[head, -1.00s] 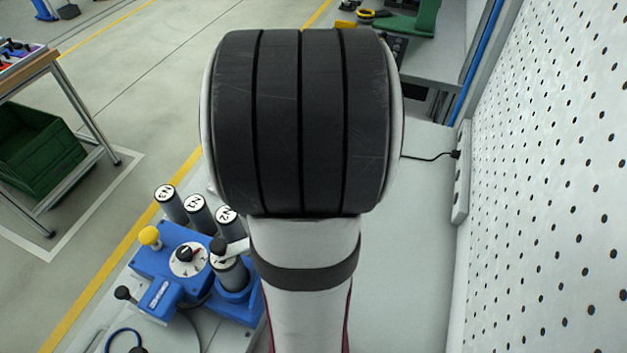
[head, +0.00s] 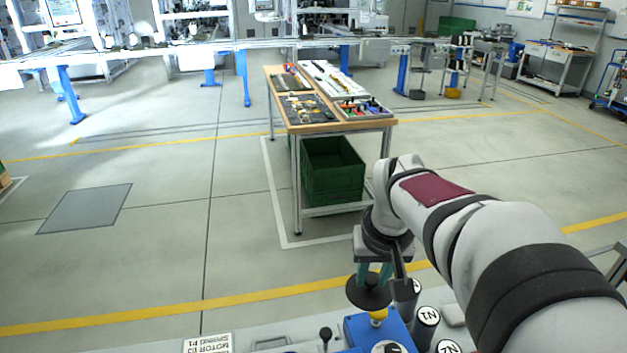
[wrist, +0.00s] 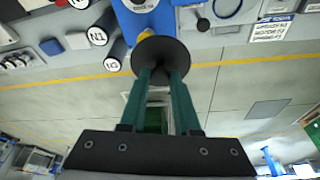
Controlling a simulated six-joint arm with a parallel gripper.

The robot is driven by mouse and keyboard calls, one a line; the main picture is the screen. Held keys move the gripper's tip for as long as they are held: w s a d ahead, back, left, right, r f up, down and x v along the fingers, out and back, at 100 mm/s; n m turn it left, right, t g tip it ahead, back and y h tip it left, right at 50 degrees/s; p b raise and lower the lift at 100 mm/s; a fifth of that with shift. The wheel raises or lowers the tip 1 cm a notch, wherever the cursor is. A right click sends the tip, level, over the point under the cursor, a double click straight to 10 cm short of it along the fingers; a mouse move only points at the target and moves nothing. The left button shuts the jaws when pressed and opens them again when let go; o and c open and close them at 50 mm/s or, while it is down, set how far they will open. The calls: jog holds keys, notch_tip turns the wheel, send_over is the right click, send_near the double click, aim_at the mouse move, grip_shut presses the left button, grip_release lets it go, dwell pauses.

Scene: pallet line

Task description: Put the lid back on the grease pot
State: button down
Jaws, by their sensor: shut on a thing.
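My gripper (head: 374,274) has teal fingers and is shut on a dark round disc, which looks like the lid (head: 367,293). I cannot make out the grease pot in either current view.
A blue fixture (head: 362,330) with a yellow knob (head: 378,314) stands on the bench, close to the lid. Several dark cylinders with white labelled tops, such as this one (head: 426,318), stand beside it. A wooden-topped table (head: 300,126) with a green crate (head: 333,172) stands beyond, across open floor.

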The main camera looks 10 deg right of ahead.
jog(key=shift+m, duration=0.6)
jog(key=w+d, duration=0.1)
jog(key=d, duration=0.1)
jog(key=w+d, duration=0.1)
jog(key=shift+d, duration=0.4)
jog(key=s+d+f+m+h, duration=0.1)
jog(key=s+d+f+m, duration=0.15)
jog(key=d, duration=0.85)
jog(key=s+d+f+m, duration=0.1)
jog(key=d+f+m, duration=0.15)
jog(key=d, duration=0.75)
jog(key=s+d+f+m+g+h, duration=0.1)
jog(key=s+d+f+m, duration=0.25)
jog(key=s+d, duration=0.55)
jog(key=s+d+f+m+g, duration=0.1)
jog(key=s+d+f+m, duration=0.25)
jog(key=s+d, duration=0.55)
jog(key=shift+s+a+x, duration=0.1)
jog(key=shift+a+x, duration=0.1)
jog(key=shift+x, duration=0.9)
jog(key=shift+s+a+x, duration=0.1)
jog(key=shift+a+x, duration=0.1)
jog(key=shift+x, duration=0.85)
jog(key=shift+a+x, duration=0.25)
jog(key=shift+x, duration=0.85)
jog(key=shift+a+f, duration=0.1)
jog(key=shift+f, duration=0.2)
